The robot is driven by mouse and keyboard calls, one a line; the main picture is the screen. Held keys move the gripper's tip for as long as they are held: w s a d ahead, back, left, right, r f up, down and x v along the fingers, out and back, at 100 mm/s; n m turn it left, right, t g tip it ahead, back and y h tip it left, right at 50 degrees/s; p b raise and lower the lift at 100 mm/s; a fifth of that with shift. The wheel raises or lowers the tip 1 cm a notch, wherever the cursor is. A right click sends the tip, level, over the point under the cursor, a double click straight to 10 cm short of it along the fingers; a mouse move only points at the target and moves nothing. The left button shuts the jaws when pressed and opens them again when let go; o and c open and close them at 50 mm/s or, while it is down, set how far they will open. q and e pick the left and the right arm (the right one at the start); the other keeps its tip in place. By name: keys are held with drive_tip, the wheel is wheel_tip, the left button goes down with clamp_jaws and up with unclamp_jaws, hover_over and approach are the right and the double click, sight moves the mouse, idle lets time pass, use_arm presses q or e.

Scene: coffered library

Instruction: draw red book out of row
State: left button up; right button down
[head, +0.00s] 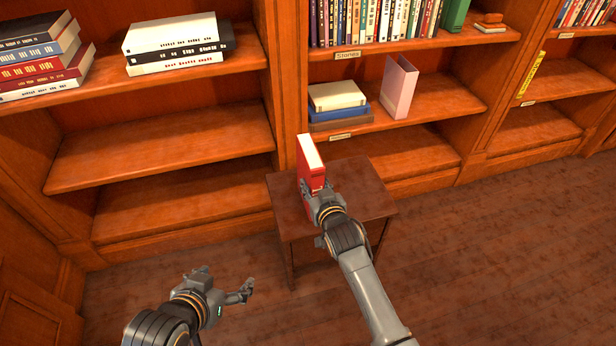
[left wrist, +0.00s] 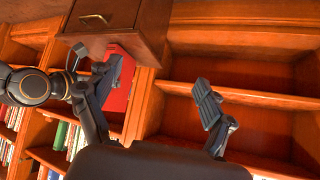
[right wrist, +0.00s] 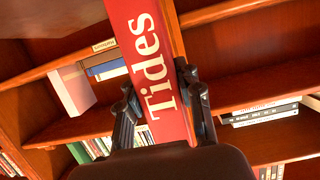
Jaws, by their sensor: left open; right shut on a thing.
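The red book (head: 311,170) is upright, its pale page edge facing up, over the small wooden table (head: 365,205). My right gripper (head: 317,190) is shut on it. In the right wrist view the red book (right wrist: 158,70) shows the word "Tides" and lies between the two fingers (right wrist: 163,100). I cannot tell whether its bottom touches the tabletop. My left gripper (head: 228,280) is open and empty, low in front of the shelves and left of the table. In the left wrist view its fingers (left wrist: 160,98) are wide apart, and the red book (left wrist: 119,92) shows partly behind one.
The bookcase behind has a row of books (head: 375,20), stacked books (head: 338,100) and a pale pink book (head: 400,87) on its shelves. More stacks (head: 178,45) lie at upper left. The lower left shelves (head: 160,150) are empty. The floor (head: 480,250) at right is clear.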

drive_tip(key=shift+s+d+r+p, duration=0.2)
drive_tip(key=shift+s+r+p, duration=0.05)
drive_tip(key=shift+s+p, duration=0.35)
use_arm(q)
drive_tip(key=shift+s+a+f+g+y+p, duration=1.15)
drive_tip(key=shift+s+g, duration=1.45)
drive_tip(key=shift+s, duration=2)
drive_tip(key=s+f+p, duration=0.1)
drive_tip(key=f+p, duration=0.2)
drive_tip(key=f, duration=0.8)
drive_tip(key=s+f+g+p, duration=0.1)
drive_tip(key=f+p, duration=0.3)
drive_tip(key=f, duration=0.7)
drive_tip(key=shift+s+a+g+h, duration=0.35)
drive_tip(key=shift+s+h, duration=0.1)
drive_tip(key=shift+s, duration=0.3)
use_arm(e)
drive_tip(key=s+d, duration=0.2)
drive_tip(key=s, duration=0.5)
drive_tip(key=s+d, duration=0.3)
drive_tip(key=s, duration=0.5)
drive_tip(key=shift+s, duration=0.3)
